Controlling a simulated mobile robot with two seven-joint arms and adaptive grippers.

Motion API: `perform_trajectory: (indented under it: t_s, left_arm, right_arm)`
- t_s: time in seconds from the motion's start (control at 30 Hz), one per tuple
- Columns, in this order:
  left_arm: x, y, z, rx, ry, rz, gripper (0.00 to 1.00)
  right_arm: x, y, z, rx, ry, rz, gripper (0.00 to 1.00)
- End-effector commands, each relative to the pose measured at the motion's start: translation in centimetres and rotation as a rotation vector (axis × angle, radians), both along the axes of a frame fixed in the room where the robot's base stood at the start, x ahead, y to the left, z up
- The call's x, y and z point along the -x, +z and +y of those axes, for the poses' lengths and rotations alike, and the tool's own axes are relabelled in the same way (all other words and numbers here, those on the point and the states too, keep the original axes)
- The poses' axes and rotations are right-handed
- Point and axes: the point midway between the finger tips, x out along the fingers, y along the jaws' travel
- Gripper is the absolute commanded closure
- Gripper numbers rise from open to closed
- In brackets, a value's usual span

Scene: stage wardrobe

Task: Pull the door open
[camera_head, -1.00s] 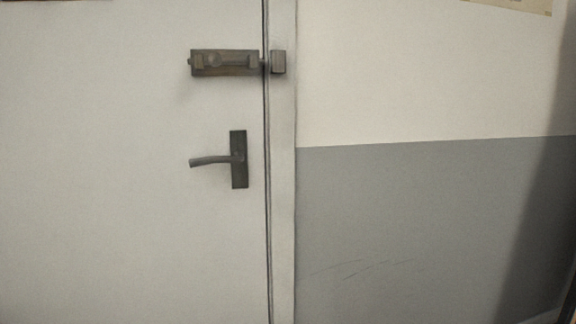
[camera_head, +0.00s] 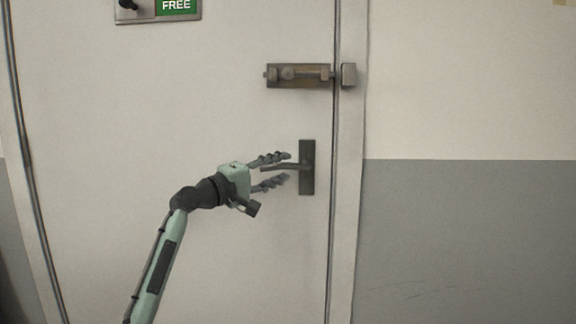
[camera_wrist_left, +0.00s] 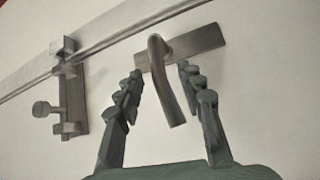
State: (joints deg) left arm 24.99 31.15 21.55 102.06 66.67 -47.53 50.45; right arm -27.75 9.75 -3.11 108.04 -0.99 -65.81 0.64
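The white door (camera_head: 180,100) stands shut in its frame in the head view. Its dark lever handle (camera_head: 283,167) sits on an upright backplate near the right edge, and it also shows in the left wrist view (camera_wrist_left: 166,85). My left gripper (camera_head: 281,169) is open, with one finger above the lever and one below it. In the left wrist view the lever lies between the two fingers (camera_wrist_left: 161,82), with gaps on both sides. A metal slide bolt (camera_head: 299,75) is above the handle, and its bar reaches toward the keeper on the frame. My right gripper is not in view.
A green "FREE" sign with a dark knob (camera_head: 158,8) is at the top of the door. The door frame (camera_head: 348,200) and a wall (camera_head: 460,230), pale above and grey below, are at the right. The space before the door looks clear.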

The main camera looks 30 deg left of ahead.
Motion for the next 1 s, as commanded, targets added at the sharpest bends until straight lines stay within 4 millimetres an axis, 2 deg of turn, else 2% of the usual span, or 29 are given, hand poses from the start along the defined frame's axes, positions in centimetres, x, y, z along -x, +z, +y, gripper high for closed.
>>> perform_trajectory:
  t_s: [0.2,0.47,0.8,1.0]
  left_arm:
    - [-1.9,0.2,-0.4,0.0,0.0,0.0,0.62]
    - [-2.1,0.1,-0.5,-0.001,0.0,0.001,0.62]
    - [-2.0,0.1,-0.5,-0.002,0.001,0.001,1.0]
    - [-2.0,0.1,-0.5,-0.002,0.001,0.001,1.0]
  right_arm:
    - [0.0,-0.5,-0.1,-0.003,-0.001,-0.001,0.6]
    - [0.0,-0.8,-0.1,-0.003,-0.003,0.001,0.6]
    - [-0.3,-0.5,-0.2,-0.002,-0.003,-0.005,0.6]
    - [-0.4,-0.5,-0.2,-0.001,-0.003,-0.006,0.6]
